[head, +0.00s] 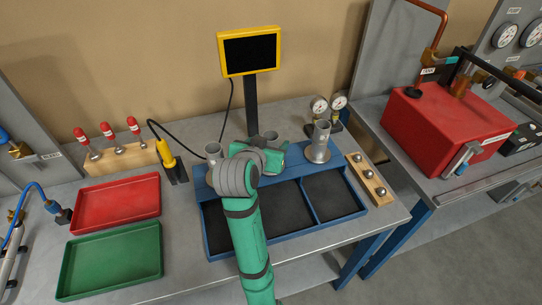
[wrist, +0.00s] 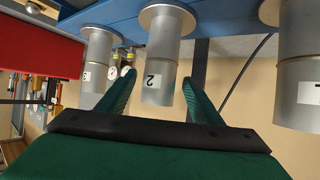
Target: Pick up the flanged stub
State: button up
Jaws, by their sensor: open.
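Three grey metal flanged stubs stand upright on the blue tray's back ledge. In the head view one (head: 318,142) is at the right, one (head: 213,151) at the left, and the middle one (head: 269,136) is mostly hidden behind my gripper. The wrist view is upside down: the stub labelled 2 (wrist: 163,55) appears between my open green fingers (wrist: 158,82), with gaps on both sides. A stub that seems labelled 3 (wrist: 97,60) is left of it, and another (wrist: 300,60) is cut off at the right. I cannot tell how deep the fingers reach around stub 2.
The blue tray (head: 285,241) has dark compartments in front of the ledge. A red tray (head: 117,203) and a green tray (head: 110,261) lie at the left. A yellow-framed screen (head: 250,52) stands behind; gauges (head: 319,106) and a wooden block with balls (head: 369,178) are at the right.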

aim_at(274, 139)
jog(key=shift+x, duration=2.55)
grip_shut()
